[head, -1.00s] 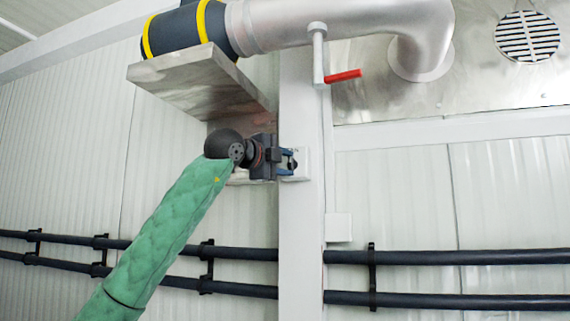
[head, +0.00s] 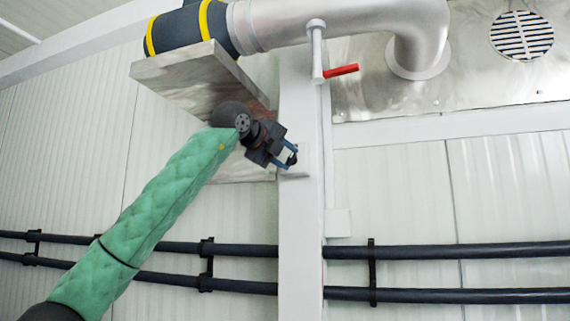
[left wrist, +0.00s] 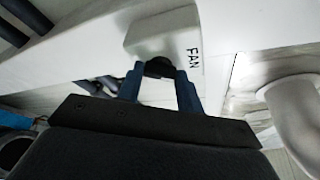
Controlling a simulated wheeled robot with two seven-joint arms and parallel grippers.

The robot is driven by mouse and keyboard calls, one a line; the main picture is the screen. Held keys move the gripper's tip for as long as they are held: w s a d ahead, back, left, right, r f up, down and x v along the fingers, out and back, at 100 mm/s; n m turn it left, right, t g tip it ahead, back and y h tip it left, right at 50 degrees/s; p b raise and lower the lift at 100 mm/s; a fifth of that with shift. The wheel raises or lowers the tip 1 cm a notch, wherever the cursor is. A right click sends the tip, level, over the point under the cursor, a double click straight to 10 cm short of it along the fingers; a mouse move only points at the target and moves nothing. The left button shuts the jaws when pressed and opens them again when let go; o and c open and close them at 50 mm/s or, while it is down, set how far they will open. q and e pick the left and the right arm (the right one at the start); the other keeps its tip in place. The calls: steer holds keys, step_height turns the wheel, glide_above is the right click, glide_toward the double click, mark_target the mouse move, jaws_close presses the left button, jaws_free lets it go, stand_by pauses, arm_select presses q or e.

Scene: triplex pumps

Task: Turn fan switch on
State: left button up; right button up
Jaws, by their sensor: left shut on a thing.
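The fan switch is a white box on a white post. It shows in the head view (head: 301,168) and, with the word FAN on it, in the left wrist view (left wrist: 160,32). Its black knob (left wrist: 158,67) sits between the blue fingertips of my left gripper (left wrist: 160,77). My left gripper (head: 289,157) is shut on this knob and tilted, its tips pointing down to the right in the head view. The fingers hide part of the knob. My right gripper is in neither view.
A silver pipe (head: 335,20) and a red-handled crank (head: 341,71) are higher up. Dark horizontal pipes (head: 450,252) run along the wall below. The wall right of the post is mostly clear.

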arm_select(q)
steer(key=m+y, duration=0.1)
steer(key=m, duration=0.1)
steer(key=m+y+b, duration=0.1)
steer(key=m, duration=0.1)
steer(key=m+y+b, duration=0.1)
steer(key=shift+s+d+m+y, duration=0.1)
steer(key=shift+d+m+y, duration=0.2)
steer(key=shift+d+m, duration=0.1)
steer(key=shift+m+y+b, duration=0.45)
steer(key=shift+m+y, duration=0.35)
steer(key=shift+m, duration=0.4)
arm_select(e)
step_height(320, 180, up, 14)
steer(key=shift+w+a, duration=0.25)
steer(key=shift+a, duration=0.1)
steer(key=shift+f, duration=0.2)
arm_select(q)
steer(key=o, duration=1)
steer(key=shift+r, duration=0.1)
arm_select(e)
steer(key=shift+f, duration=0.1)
arm_select(q)
steer(key=shift+s+r, duration=0.1)
